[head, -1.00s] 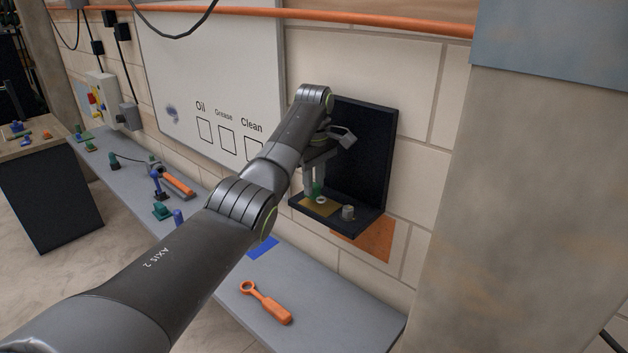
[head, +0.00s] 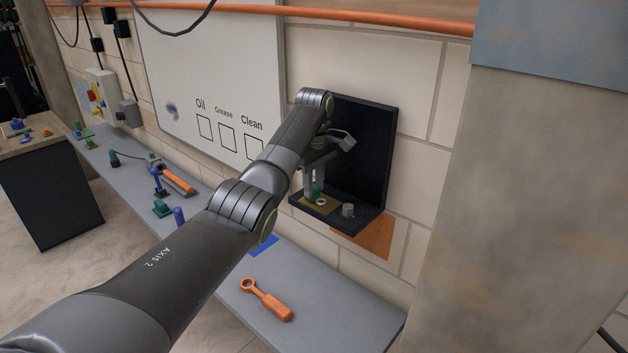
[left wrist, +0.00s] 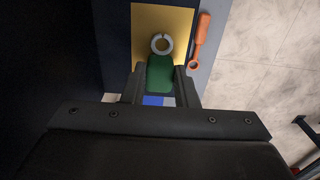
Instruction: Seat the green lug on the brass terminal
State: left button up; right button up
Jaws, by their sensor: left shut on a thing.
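My left gripper (head: 314,183) is shut on the green lug (left wrist: 159,75), which sits between its two fingers. The lug's pale metal ring (left wrist: 161,44) points away from the gripper. The ring lies over the brass terminal (left wrist: 142,20), a flat gold plate; I cannot tell whether it touches. In the head view the plate (head: 309,206) lies on the ledge of a black bracket (head: 372,155), and the lug shows only partly by the fingers. My right gripper is out of view.
A short grey cylinder (head: 348,210) stands on the ledge right of the plate. The upright panel closes off the back. Below, a grey bench (head: 345,310) holds an orange ring-ended tool (head: 267,300) and a blue patch (head: 263,246).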

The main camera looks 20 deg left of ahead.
pick_arm(q)
jog(key=shift+f, duration=0.1)
jog(key=o, duration=1.1)
notch_tip(320, 180, up, 3)
jog(key=shift+f+p, duration=0.1)
jog(key=shift+p, duration=0.9)
notch_tip(320, 180, up, 14)
jog(key=shift+r, duration=0.25)
